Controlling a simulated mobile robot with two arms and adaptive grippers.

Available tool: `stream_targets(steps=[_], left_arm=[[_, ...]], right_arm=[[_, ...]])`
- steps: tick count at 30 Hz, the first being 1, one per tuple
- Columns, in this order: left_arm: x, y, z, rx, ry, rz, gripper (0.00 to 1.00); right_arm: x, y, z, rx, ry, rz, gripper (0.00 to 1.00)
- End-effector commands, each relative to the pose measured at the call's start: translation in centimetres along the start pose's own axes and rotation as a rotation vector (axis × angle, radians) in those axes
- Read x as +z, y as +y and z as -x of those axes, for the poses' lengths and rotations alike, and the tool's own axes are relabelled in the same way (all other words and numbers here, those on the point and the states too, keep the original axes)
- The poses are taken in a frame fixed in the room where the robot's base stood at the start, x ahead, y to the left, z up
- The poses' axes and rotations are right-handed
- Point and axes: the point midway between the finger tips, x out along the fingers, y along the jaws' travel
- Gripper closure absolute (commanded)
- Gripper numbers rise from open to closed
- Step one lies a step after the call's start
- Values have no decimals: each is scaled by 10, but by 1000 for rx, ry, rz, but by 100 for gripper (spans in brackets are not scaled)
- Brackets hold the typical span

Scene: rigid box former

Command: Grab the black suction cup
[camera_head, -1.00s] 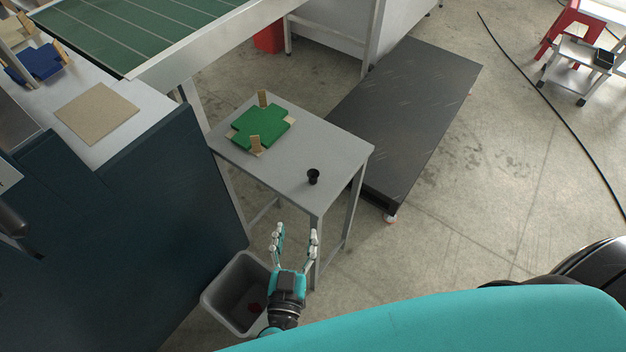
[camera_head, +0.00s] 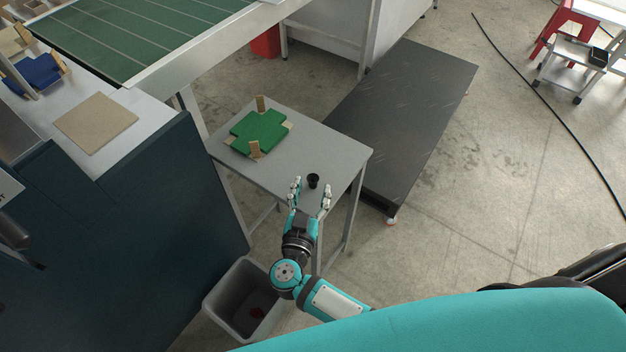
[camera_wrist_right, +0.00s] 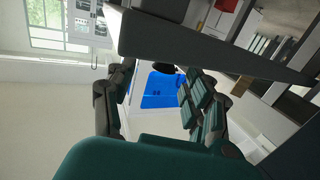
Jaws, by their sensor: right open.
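The black suction cup (camera_head: 313,181) stands upright near the front corner of the small grey table (camera_head: 262,178). My right gripper (camera_head: 310,189) is open, with its fingers pointing at the cup and a fingertip to each side of it as seen from the head. I cannot tell whether the cup is fully between the fingers or touched. In the right wrist view the open fingers (camera_wrist_right: 155,105) frame a dark shape that may be the cup. My left gripper is not in view.
A green cross-shaped panel with small tan blocks (camera_head: 259,133) lies on the table's far part. A grey bin (camera_head: 222,307) stands on the floor below my right arm. A dark low platform (camera_head: 405,120) is right of the table. A dark blue-green machine side (camera_head: 150,220) is at left.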

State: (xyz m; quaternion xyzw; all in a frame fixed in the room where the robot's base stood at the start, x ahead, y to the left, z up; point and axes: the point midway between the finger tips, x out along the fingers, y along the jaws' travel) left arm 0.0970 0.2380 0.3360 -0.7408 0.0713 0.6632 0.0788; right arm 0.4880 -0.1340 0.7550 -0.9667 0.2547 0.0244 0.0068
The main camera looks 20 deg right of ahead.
Motion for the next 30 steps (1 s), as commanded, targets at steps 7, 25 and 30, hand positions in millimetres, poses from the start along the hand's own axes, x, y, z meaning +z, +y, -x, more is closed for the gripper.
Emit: stream_targets(steps=[7,25,30], left_arm=[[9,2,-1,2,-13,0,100],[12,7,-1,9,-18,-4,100],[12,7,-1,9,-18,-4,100]], right_arm=[[3,-5,-36,0,3,2,47],[3,-5,-41,0,1,0,85],[3,-5,-41,1,1,1,96]])
